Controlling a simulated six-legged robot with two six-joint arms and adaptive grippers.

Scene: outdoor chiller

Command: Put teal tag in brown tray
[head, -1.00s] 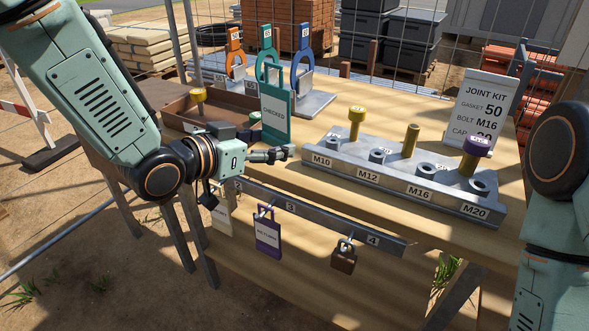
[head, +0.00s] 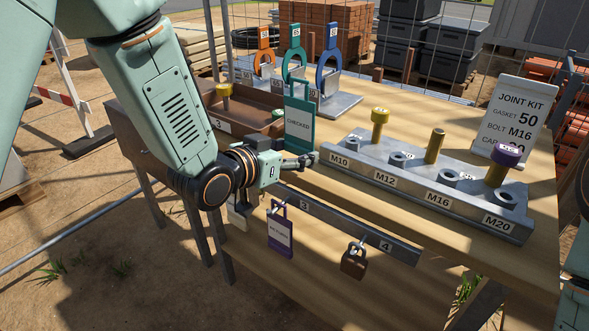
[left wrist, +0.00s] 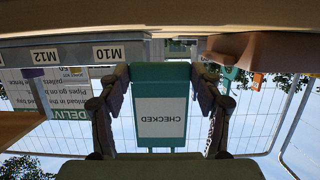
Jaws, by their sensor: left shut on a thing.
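The teal tag (head: 299,125), marked CHECKED, is upright in the head view, right at the front right of the brown tray (head: 256,116). My left gripper (head: 303,160) is shut on the tag's lower part. In the left wrist view the tag (left wrist: 160,105) sits between the two fingers, with its lettering upside down. The brown tray lies on the bench behind my left wrist, partly hidden by the arm and tag. It holds a yellow-topped piece (head: 224,91) and a green piece mostly hidden by the tag. My right gripper is out of view.
A grey bolt rack (head: 415,185) with labelled holes stands right of the tag. A rail (head: 350,228) on the bench's front edge carries a purple tag (head: 280,235) and a brown padlock (head: 354,262). Orange, teal and blue ring gauges (head: 331,65) stand behind the tray.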

